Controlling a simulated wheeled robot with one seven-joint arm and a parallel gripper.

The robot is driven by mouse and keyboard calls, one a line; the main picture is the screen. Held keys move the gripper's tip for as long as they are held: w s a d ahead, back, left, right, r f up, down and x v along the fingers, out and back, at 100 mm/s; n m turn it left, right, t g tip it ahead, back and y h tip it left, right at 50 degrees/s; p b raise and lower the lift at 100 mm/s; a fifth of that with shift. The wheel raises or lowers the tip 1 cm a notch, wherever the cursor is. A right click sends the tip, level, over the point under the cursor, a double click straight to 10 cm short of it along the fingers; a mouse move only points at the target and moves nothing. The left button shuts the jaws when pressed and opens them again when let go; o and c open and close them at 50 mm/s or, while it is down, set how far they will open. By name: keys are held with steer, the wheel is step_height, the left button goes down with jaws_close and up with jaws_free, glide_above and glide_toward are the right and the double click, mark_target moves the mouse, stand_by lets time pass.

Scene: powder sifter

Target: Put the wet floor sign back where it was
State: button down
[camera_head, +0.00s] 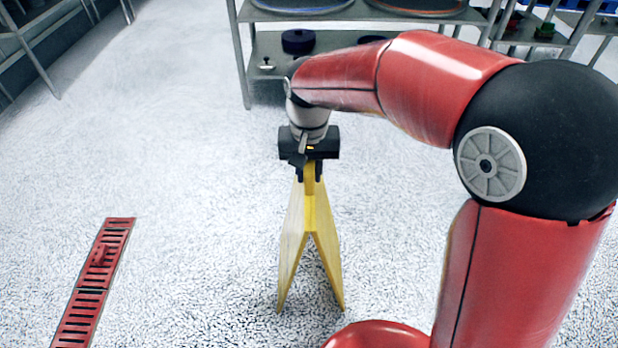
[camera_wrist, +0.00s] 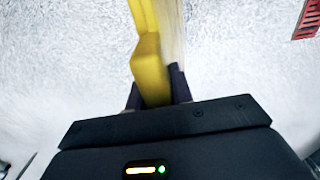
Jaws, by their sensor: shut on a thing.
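The yellow wet floor sign (camera_head: 312,235) is an A-frame seen edge-on in the head view, upright with its two panels spread. My gripper (camera_head: 311,172) is shut on the top of the sign from above. In the wrist view my gripper (camera_wrist: 157,92) has its two dark fingers on either side of the yellow top of the sign (camera_wrist: 148,60). I cannot tell whether the sign's feet touch the floor or hang just above it.
A red slotted floor drain (camera_head: 95,285) lies to the left; it also shows in the wrist view (camera_wrist: 308,20). A metal shelf rack (camera_head: 243,60) stands behind my arm. The speckled floor around the sign is clear.

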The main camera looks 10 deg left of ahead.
step_height(320, 180, down, 2)
steer(key=shift+f, duration=0.1)
steer(key=c, duration=1.2)
jaws_free()
